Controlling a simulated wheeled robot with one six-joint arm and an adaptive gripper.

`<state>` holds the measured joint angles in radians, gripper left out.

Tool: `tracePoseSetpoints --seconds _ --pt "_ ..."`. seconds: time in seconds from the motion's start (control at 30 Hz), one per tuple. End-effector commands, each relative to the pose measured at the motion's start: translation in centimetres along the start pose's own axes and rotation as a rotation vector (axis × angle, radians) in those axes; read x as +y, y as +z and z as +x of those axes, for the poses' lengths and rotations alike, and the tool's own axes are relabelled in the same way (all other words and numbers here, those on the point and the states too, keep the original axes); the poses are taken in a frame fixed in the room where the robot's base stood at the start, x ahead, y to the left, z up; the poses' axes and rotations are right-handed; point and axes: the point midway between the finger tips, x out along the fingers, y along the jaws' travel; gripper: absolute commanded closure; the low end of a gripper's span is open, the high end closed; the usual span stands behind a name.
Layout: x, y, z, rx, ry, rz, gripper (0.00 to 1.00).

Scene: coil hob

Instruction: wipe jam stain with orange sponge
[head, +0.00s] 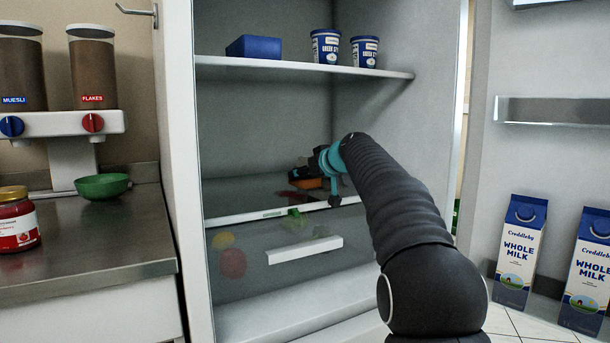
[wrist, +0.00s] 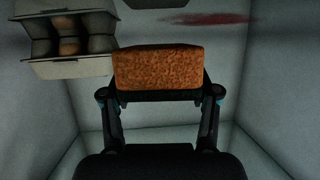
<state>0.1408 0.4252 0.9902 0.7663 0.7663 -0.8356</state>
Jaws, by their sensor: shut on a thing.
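The orange sponge (wrist: 157,69) is a rough block held across the two fingers of my gripper (wrist: 160,94), which is shut on it. The jam stain (wrist: 205,18) is a dark red smear on the pale surface, above and to the right of the sponge in the wrist view, with a gap between them in the picture. In the head view my gripper (head: 308,174) reaches into the open fridge, over the glass shelf above the drawer. The sponge shows there as a small orange patch (head: 305,184), partly hidden. Contact between sponge and shelf cannot be told.
An egg carton (wrist: 70,67) stands close to the sponge's left in the wrist view. The upper shelf (head: 290,68) holds a blue box (head: 254,47) and two tubs (head: 326,46). A clear drawer (head: 305,250) is below. Milk cartons (head: 520,250) stand in the door.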

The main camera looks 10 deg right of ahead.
Motion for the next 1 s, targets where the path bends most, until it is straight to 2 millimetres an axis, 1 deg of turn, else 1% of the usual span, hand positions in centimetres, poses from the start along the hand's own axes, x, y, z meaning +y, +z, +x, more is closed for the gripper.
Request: tracePoseSetpoints --seconds 1.0 --pt "0.0 1.7 0.7 0.000 0.000 0.000 0.67"
